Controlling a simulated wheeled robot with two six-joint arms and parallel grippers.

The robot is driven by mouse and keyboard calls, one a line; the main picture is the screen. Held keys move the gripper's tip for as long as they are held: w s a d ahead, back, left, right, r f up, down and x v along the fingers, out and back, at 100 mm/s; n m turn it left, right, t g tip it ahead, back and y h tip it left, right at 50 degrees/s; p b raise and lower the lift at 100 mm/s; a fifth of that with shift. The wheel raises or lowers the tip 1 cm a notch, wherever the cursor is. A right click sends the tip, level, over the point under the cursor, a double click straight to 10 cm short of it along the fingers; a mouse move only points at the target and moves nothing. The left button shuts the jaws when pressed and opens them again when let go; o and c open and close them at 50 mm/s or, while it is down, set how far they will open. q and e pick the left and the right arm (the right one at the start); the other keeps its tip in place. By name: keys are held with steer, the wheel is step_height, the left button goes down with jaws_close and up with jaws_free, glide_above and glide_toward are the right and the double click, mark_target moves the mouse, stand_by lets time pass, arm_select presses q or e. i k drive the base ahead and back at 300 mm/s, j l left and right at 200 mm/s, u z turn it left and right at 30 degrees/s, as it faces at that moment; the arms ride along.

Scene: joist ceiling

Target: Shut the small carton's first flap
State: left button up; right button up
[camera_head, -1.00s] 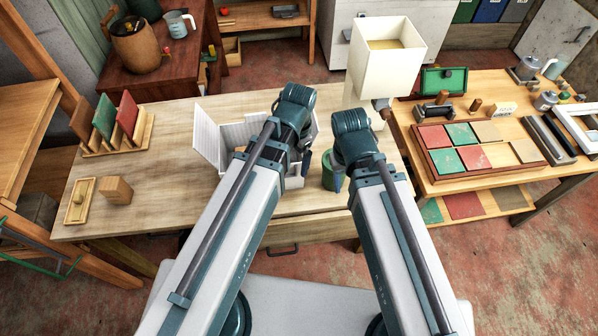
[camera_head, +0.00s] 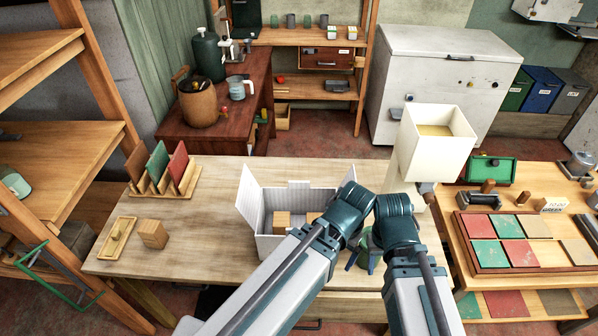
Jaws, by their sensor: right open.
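The small carton (camera_head: 270,243) is a white ribbed box on the wooden worktable (camera_head: 205,265). Its left flap (camera_head: 249,196) stands up and leans outward. Another raised piece shows at its right rear, partly behind my left arm. Tan blocks (camera_head: 282,221) lie inside. My left arm's wrist crosses the carton's right side; its gripper (camera_head: 352,244) is mostly hidden and its fingers are unclear. My right gripper (camera_head: 373,258) is open, to the right of the carton, near a green round container (camera_head: 365,240) largely hidden behind the arms.
A cream open-topped bin (camera_head: 428,158) stands at the table's right. A rack of coloured panels (camera_head: 165,170), a small tray (camera_head: 117,238) and a wooden block (camera_head: 153,234) are at left. A side table with a tile tray (camera_head: 478,262) is at right. The table's left middle is clear.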

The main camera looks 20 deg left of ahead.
mark_target(248, 196)
steer(key=k+j+z, duration=0.1)
steer(key=j, duration=0.35)
steer(key=k+j, duration=0.2)
steer(key=j, duration=0.2)
steer(key=k+j+z, duration=0.15)
steer(key=j, duration=0.3)
steer(key=k+j, duration=0.2)
steer(key=j, duration=0.2)
steer(key=k+j+z, duration=0.15)
steer(key=j, duration=0.25)
steer(key=k+j, duration=0.25)
steer(key=i+l+z, duration=0.2)
steer(key=i+l, duration=0.1)
steer(key=l, duration=0.05)
